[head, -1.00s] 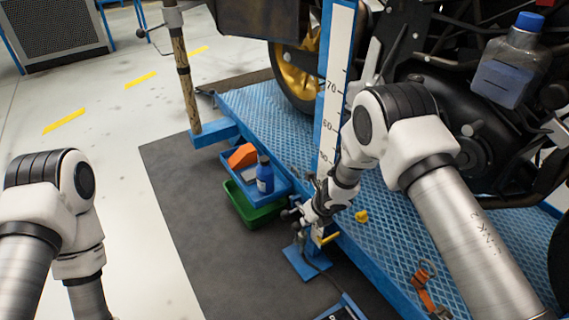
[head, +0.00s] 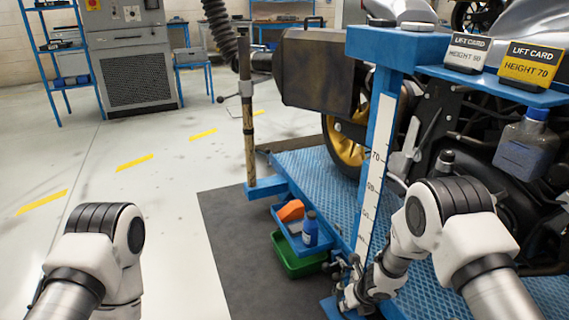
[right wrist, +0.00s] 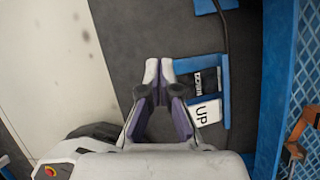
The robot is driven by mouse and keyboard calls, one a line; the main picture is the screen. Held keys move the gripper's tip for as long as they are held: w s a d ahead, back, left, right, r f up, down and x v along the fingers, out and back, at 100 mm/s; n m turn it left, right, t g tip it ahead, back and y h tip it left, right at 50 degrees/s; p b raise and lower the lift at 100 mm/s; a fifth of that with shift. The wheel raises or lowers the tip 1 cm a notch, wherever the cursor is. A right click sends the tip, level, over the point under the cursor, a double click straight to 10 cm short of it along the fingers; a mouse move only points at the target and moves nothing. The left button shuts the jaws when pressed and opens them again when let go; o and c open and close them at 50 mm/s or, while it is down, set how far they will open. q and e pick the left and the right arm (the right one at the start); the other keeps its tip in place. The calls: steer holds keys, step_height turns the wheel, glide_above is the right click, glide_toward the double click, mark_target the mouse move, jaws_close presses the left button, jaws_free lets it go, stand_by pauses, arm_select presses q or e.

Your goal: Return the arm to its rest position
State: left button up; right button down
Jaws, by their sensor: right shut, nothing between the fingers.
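My right arm comes in from the right in the head view. Its gripper (head: 350,297) is low beside the blue lift platform, near the foot of the height scale. In the right wrist view the two fingers of the right gripper (right wrist: 159,68) meet at their tips, with nothing between them. They show over the dark mat, just left of a blue foot plate (right wrist: 222,100) with a white UP label; contact cannot be told. My left arm shows at the lower left of the head view, but its gripper is out of frame.
A motorcycle stands on the blue lift platform (head: 312,165). The height scale post (head: 369,190) rises close to my right forearm. A blue tray (head: 284,228) with a blue bottle (head: 310,230) sits above a green bin (head: 290,262). Open floor (head: 150,205) lies left.

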steer(key=s+d+r+n+g+h+p, duration=0.1)
steer(key=s+d+r+n+p, duration=0.1)
steer(key=s+r+n+p, duration=0.7)
steer(key=s+d+r+n+g+p, duration=0.1)
steer(key=s+d+r+n+p, duration=0.2)
steer(key=s+r+n+p, duration=0.6)
steer(key=s+d+r+n+g+h+p, duration=0.1)
steer(key=s+d+r+n+p, duration=0.1)
steer(key=s+r+n+p, duration=0.7)
steer(key=s+n+p, duration=0.2)
steer(key=s+n, duration=0.4)
steer(key=s, duration=0.3)
steer(key=shift+d+r+g+h+p, duration=0.3)
steer(key=shift+d+r+g, duration=0.1)
